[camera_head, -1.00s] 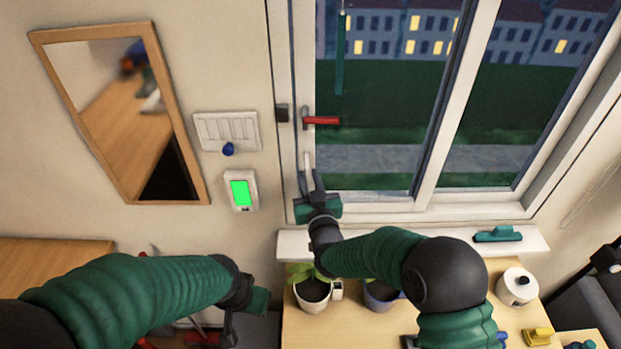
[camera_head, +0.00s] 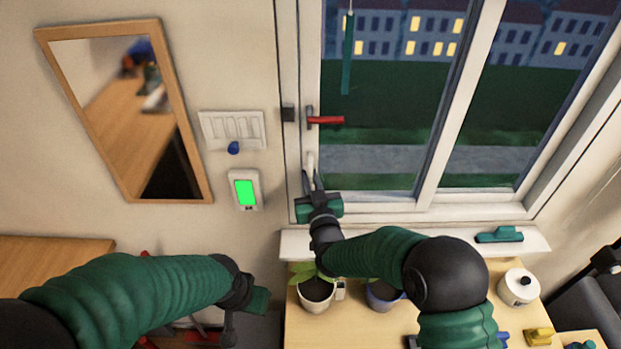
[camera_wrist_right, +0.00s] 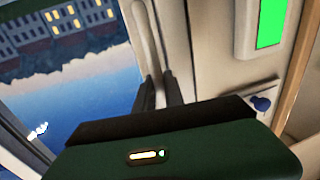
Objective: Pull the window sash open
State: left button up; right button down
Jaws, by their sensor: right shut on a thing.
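The window sash (camera_head: 311,60) has a white frame and stands upright in the wall, with no clear gap at its left edge. A red-handled lever (camera_head: 326,120) on it points sideways to the right. Below the lever is a white upright pull bar (camera_head: 310,160), which also shows in the right wrist view (camera_wrist_right: 146,35). My right gripper (camera_head: 309,182) is shut on the pull bar at its lower part; its dark fingers (camera_wrist_right: 160,92) lie on either side of it. My left gripper (camera_head: 229,325) hangs at the lower left, away from the window; its jaws are unclear.
A sill (camera_head: 390,238) runs under the window, with a green object (camera_head: 499,235) at its right. Potted plants (camera_head: 316,292) and a white round pot (camera_head: 518,287) stand on the desk below. A mirror (camera_head: 205,185), switch panel (camera_head: 232,128) and green-screened box (camera_head: 245,190) hang left.

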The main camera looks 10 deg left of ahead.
jog(key=shift+w+d+r, duration=0.1)
jog(key=shift+r, duration=0.05)
dwell(0.3)
jog(key=d+b, duration=0.1)
jog(key=d, duration=0.2)
jog(key=w+d+b, duration=0.1)
jog(key=d+b, duration=0.1)
jog(key=d, duration=0.2)
jog(key=w+d+b, duration=0.1)
jog(key=d+b, duration=0.1)
jog(key=d, duration=0.2)
jog(key=shift+w+f, duration=0.15)
jog(key=shift+f, duration=0.1)
jog(key=b, duration=0.3)
send_near(405, 164)
jog(key=w+a, duration=0.1)
jog(key=w, duration=0.1)
jog(key=w+a, duration=0.2)
jog(key=shift+a+f, duration=0.1)
jog(key=shift+f, duration=0.15)
jog(key=shift+w+d, duration=0.1)
jog(key=shift+d, duration=0.45)
jog(key=shift+d+r, duration=0.1)
